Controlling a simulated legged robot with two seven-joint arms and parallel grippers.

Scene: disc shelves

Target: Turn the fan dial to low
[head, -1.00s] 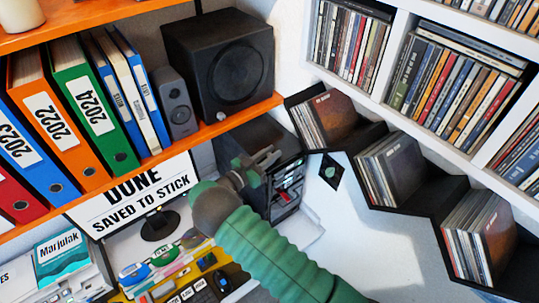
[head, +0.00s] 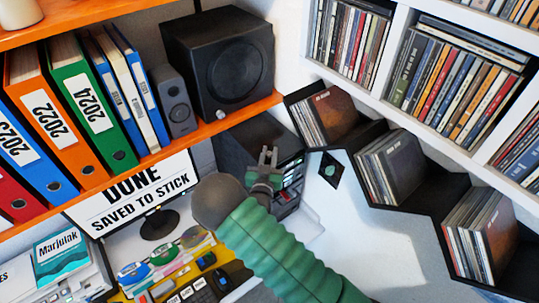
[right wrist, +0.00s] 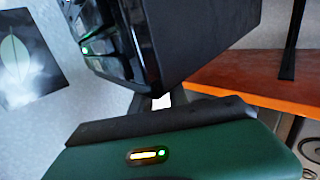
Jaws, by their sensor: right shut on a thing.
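A black computer tower (head: 245,136) stands under the orange shelf, its front panel (head: 292,172) facing right with small green lights. I cannot make out the fan dial or its setting; my gripper covers part of the panel's near side. In the right wrist view the tower (right wrist: 195,40) fills the top, with a lit green button at its left. My right gripper (head: 268,156) is in front of the tower, fingers pointing up in the head view. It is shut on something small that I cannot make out. My left gripper is not in view.
An orange shelf (head: 225,122) with binders and a speaker (head: 220,65) hangs above the tower. A monitor (head: 135,203) stands at left. Black stepped disc racks (head: 425,195) line the right wall. A keyboard and a bright mat lie at the bottom.

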